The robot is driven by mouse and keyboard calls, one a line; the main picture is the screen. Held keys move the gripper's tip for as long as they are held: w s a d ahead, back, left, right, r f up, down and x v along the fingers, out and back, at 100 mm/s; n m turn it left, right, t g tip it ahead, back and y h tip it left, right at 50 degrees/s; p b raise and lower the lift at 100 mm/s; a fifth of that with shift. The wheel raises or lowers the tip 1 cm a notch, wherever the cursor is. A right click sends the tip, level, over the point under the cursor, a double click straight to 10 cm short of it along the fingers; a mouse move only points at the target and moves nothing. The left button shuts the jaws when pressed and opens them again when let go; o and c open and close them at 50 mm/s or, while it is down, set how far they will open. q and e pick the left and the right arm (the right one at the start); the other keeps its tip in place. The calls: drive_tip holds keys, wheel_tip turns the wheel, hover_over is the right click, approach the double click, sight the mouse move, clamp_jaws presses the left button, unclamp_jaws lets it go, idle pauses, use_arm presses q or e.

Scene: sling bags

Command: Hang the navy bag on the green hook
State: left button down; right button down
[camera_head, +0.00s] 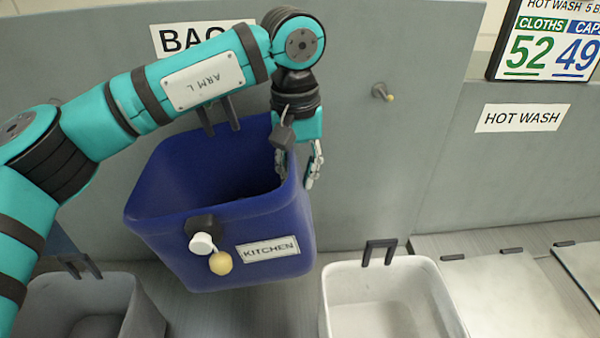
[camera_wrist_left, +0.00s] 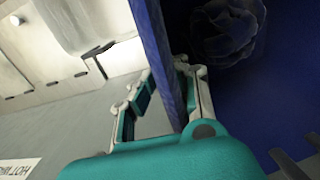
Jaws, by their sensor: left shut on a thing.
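The navy bag (camera_head: 175,235) is a stiff, open-topped, bin-like holder with a KITCHEN label, a black bracket at its back rim, and a white knob and a yellow ball on its front. My left gripper (camera_head: 312,168) is shut on its right wall. In the left wrist view the fingers of the left gripper (camera_wrist_left: 165,95) straddle the navy wall (camera_wrist_left: 155,45). The bag seems held up in front of the grey panel, slightly tilted. No green hook can be made out; a grey peg with a yellow tip (camera_head: 381,92) shows to the right. My right gripper is out of view.
A white bin (camera_head: 335,290) with a black bracket stands below right, and a grey bin (camera_head: 140,310) below left. A HOT WASH label (camera_head: 522,118) and a number board (camera_head: 545,45) are at right. A dark crumpled thing (camera_wrist_left: 228,35) lies inside the bag.

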use_arm(q)
drive_tip(key=c, duration=1.4)
unclamp_jaws()
drive_tip(key=shift+o, duration=0.2)
